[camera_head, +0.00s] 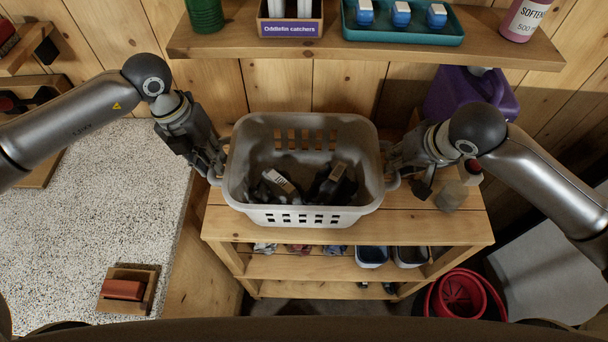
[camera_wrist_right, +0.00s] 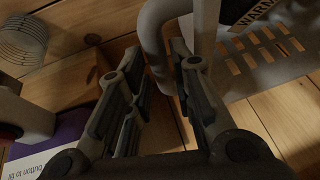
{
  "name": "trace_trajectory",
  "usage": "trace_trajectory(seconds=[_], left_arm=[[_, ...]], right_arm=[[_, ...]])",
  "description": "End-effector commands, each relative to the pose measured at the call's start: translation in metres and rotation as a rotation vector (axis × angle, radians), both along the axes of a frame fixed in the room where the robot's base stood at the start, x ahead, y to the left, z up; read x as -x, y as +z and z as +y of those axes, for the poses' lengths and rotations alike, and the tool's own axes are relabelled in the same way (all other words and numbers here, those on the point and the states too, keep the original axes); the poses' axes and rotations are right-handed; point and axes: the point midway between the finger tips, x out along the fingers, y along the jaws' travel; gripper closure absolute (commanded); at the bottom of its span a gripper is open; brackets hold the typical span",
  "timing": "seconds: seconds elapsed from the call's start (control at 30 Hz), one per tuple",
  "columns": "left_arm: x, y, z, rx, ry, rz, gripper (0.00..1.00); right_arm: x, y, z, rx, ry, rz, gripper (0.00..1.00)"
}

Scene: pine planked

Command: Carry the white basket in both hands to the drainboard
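The white basket (camera_head: 305,216) stands upright on the top board of a wooden shelf unit, with dark, labelled items inside. My left gripper (camera_head: 214,166) is at its left handle, fingers apart and pointing down. My right gripper (camera_head: 398,172) is at its right handle, partly hidden in the head view. In the right wrist view my right gripper (camera_wrist_right: 163,80) has its fingers apart, with the curved basket handle (camera_wrist_right: 155,45) between the tips. A speckled counter (camera_head: 90,200) lies to the left; I cannot tell whether it is the drainboard.
A wall shelf (camera_head: 360,47) with a teal tray (camera_head: 403,25) hangs behind the basket. A purple jug (camera_head: 470,95) and a small bottle (camera_head: 453,195) stand at right. A red bucket (camera_head: 461,296) stands lower right.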

Motion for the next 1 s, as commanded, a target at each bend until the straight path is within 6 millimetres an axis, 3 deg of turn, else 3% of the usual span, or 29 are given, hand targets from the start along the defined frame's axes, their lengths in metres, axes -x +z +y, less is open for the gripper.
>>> trace_trajectory(seconds=[0.23, 0.6, 0.8, 1.0], left_arm=[[0.000, -0.019, -0.004, 0.000, 0.000, 0.000, 0.78], [0.000, -0.022, -0.004, 0.000, 0.000, 0.000, 0.78], [0.000, -0.022, -0.004, 0.000, 0.000, 0.000, 1.00], [0.000, -0.022, -0.004, 0.000, 0.000, 0.000, 1.00]], right_arm=[[-0.011, -0.025, 0.005, -0.001, -0.001, 0.000, 0.78], [-0.013, -0.029, 0.006, 0.000, 0.000, -0.001, 0.78], [-0.013, -0.029, 0.005, 0.000, 0.000, -0.001, 1.00], [-0.013, -0.029, 0.005, -0.001, 0.000, -0.001, 1.00]])
